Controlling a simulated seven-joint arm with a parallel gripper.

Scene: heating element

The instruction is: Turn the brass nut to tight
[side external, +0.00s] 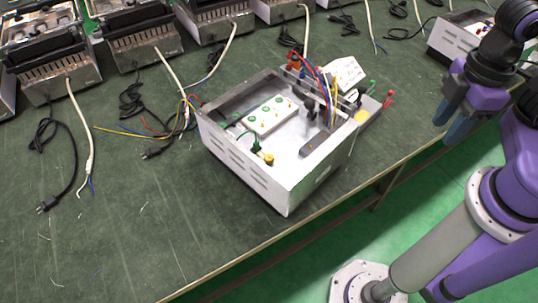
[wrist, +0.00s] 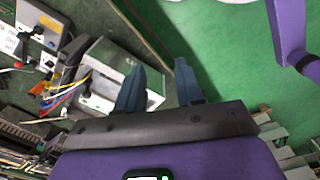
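An open white metal box (side external: 285,190) stands on the green workbench. A small brass-yellow piece (side external: 269,159) sits inside, near its front wall beside a green-topped dark lead. Small brass-coloured spots also show on the white terminal block (side external: 268,116) inside; I cannot tell for sure which piece is the nut. My gripper (side external: 453,126) is to the right of the box, beyond the bench's front edge and well apart from it. In the wrist view its two blue fingers (wrist: 159,68) are spread with nothing between them. The white box beside the left finger partly shows there; no nut can be made out.
Red, blue and yellow wires (side external: 325,85) rise at the box's back right. Several similar units line the bench's back, with loose cables (side external: 80,130) on the left.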

